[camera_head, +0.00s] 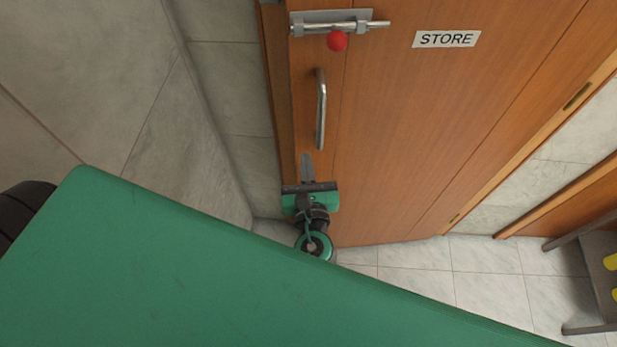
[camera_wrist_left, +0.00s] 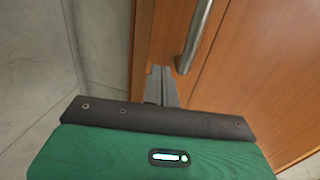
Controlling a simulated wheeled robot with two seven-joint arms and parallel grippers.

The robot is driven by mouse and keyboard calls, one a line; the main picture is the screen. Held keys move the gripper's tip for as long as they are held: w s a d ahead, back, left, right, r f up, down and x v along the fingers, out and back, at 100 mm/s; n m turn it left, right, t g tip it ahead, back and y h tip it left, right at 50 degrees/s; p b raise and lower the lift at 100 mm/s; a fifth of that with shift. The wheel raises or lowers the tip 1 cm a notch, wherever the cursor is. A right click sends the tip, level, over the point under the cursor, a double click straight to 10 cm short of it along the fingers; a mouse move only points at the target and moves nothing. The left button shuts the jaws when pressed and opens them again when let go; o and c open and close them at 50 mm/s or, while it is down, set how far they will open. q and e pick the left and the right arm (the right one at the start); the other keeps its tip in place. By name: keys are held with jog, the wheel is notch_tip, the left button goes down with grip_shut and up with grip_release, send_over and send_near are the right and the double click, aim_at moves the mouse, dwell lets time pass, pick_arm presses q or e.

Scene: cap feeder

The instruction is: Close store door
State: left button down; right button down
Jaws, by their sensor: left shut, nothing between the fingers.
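The store door (camera_head: 400,120) is a brown wooden panel with a white STORE sign (camera_head: 447,39). A metal bolt with a red knob (camera_head: 337,41) sits near its top left in the head view. A vertical metal bar handle (camera_head: 320,110) is below the bolt; its lower end also shows in the left wrist view (camera_wrist_left: 193,40). My left gripper (camera_head: 305,160) is shut and empty, just below the handle near the door's left edge. In the left wrist view its fingers (camera_wrist_left: 160,75) lie left of the handle's lower end. I cannot tell whether they touch the door. My right gripper is not in view.
A grey tiled wall (camera_head: 225,90) stands close on the left of the door. Pale floor tiles (camera_head: 480,270) are clear at lower right. A dark rack with yellow items (camera_head: 600,265) stands at the right edge.

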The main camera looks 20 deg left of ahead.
aim_at(303, 132)
pick_arm(q)
jog(key=p+x, duration=0.1)
jog(key=x, duration=0.4)
jog(key=shift+w, duration=0.15)
jog(key=shift+w+a+p, duration=0.15)
jog(key=shift+w+p, duration=0.15)
